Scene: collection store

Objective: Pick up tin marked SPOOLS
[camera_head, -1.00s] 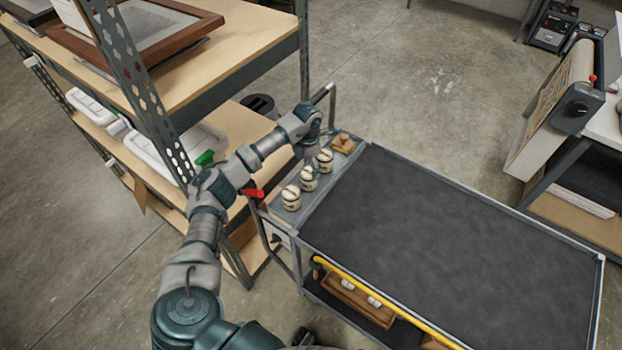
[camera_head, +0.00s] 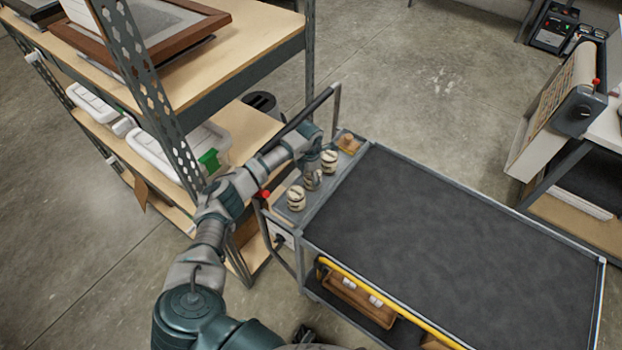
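Three small cream tins with dark bands stand in a row on the grey end tray (camera_head: 317,205) of a cart. The near tin (camera_head: 296,198) and the far tin (camera_head: 329,162) show clearly. The middle tin (camera_head: 313,181) is partly covered by my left gripper (camera_head: 313,174), which points down over it. The fingers are too small and blurred to tell whether they are open or touch the tin. The markings are too small to read, so I cannot tell which tin says SPOOLS. My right gripper is not in view.
A wooden block (camera_head: 348,143) sits at the tray's far end. The cart's black top (camera_head: 455,250) is bare. A metal shelf unit (camera_head: 250,45) with a framed picture and white boxes stands close on the left. A cart handle (camera_head: 335,108) rises beside my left arm.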

